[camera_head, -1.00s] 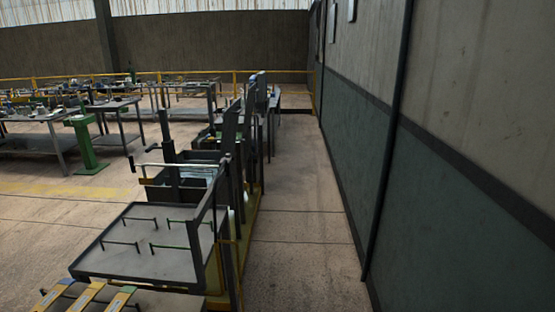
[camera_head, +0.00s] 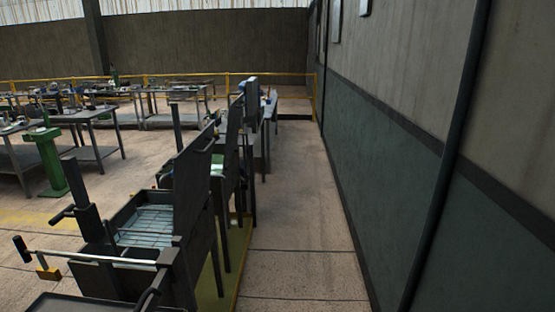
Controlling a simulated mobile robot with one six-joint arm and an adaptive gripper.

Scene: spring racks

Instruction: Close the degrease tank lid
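A row of dark metal tanks runs away from me along the yellow-edged strip. The nearest tank (camera_head: 120,222) is open, with pale blue-grey contents under a wire grid inside. A dark flat panel, which looks like its lid (camera_head: 194,182), stands raised and tilted along the tank's right side. Farther along, another dark panel (camera_head: 234,135) also stands upright. No label is readable, so I cannot tell which tank is the degrease one. My gripper is not in view.
A pale rail (camera_head: 110,261) with a dark handle crosses in front of the nearest tank. A dark post (camera_head: 84,200) stands at its left. Clear floor (camera_head: 290,220) lies between the row and the right wall (camera_head: 400,170). A green stand (camera_head: 48,160) is at the left.

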